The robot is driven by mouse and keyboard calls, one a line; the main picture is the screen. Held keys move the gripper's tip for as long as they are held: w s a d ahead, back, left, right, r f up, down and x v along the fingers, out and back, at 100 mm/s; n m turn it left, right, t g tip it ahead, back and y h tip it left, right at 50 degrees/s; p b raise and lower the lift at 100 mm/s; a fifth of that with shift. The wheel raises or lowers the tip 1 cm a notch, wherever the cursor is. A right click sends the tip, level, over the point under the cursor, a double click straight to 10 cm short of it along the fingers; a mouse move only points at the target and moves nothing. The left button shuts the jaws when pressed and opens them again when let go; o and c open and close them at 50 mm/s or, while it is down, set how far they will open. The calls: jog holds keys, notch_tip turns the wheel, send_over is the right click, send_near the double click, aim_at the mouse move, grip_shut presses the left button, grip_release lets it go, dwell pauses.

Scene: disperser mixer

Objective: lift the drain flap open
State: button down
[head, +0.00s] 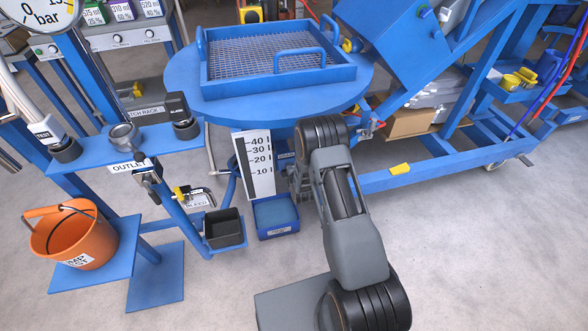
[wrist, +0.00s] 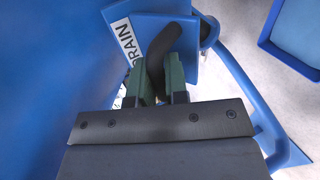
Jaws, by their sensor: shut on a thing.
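In the wrist view, a blue plate with a white DRAIN label (wrist: 126,43) is at the top left. A black curved handle (wrist: 172,42), apparently the drain flap's, stands next to the label. My gripper (wrist: 159,70) has its green fingers on both sides of this handle and is shut on it. The flap's own edges and how far it is open cannot be made out. In the head view my arm reaches under the round blue table (head: 190,82), and my gripper (head: 301,181) is mostly hidden behind the arm.
A white level scale (head: 254,165) and a blue bin (head: 275,216) are left of my arm. Further left are a black tray (head: 223,228) and an orange bucket (head: 72,238). A blue frame bar (head: 440,175) runs on the right. The floor at right front is clear.

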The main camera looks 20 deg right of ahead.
jog(key=c, duration=1.4)
grip_release()
jog(key=shift+p+v, duration=1.4)
jog(key=shift+v, duration=5.5)
